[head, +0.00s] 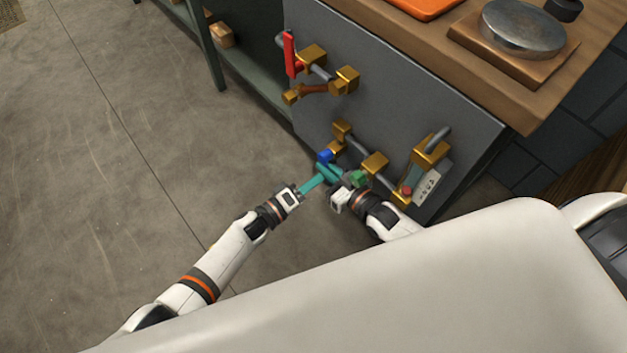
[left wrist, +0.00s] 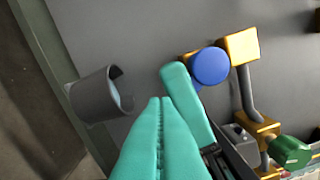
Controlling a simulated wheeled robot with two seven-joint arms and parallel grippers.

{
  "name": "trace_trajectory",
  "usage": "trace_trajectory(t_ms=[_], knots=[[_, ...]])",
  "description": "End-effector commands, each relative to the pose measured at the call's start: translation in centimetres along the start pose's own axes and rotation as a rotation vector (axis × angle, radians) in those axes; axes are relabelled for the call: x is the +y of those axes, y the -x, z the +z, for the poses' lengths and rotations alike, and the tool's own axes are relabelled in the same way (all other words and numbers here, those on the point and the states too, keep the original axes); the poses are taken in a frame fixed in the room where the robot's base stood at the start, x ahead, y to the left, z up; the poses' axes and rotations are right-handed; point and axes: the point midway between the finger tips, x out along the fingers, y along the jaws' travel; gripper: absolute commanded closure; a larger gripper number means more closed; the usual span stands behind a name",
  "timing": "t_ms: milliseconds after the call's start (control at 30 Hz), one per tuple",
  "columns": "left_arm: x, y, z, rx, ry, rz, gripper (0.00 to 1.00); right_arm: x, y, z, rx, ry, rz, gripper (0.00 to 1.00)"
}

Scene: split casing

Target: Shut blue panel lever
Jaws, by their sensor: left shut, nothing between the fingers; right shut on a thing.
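The blue lever (head: 325,156) is low on the grey panel, at a brass fitting. In the left wrist view its round blue end (left wrist: 209,66) faces the camera. My right gripper (head: 328,172) is shut on the blue lever, its teal fingers against the blue end; the exact grip is partly hidden. One of its fingers also shows in the left wrist view (left wrist: 188,100). My left gripper (head: 318,180) is shut and empty, just left of and close to the right fingers. Its closed teal fingers fill the bottom of the left wrist view (left wrist: 160,105).
The panel (head: 365,110) also carries a red lever (head: 290,55), a green handle (head: 358,178), grey pipes with brass fittings, and a red button by a white label (head: 427,185). A grey hollow cylinder (left wrist: 92,96) is left of my left fingers. Open floor lies left.

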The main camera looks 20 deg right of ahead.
Motion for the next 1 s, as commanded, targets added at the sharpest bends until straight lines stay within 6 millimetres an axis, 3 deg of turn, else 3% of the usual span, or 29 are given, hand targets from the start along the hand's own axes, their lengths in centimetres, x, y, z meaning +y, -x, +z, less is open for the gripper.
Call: trace_trajectory(t_ms=[567,600,700,1000], knots=[[-0.4,-0.8,-1.1,0.005,0.061,-0.006,1.0,0.1,0.0,-0.1,0.001,0.0,0.002,1.0],[-0.5,-0.8,-1.1,0.005,0.061,-0.007,1.0,0.1,0.0,-0.1,0.001,0.001,0.002,0.89],[-0.5,-0.9,-1.2,0.006,0.06,-0.008,1.0,0.1,0.0,-0.1,0.001,0.0,0.002,0.73],[-0.5,-0.9,-1.3,0.008,0.058,-0.009,1.0,0.0,0.0,-0.1,-0.001,0.0,0.0,0.72]])
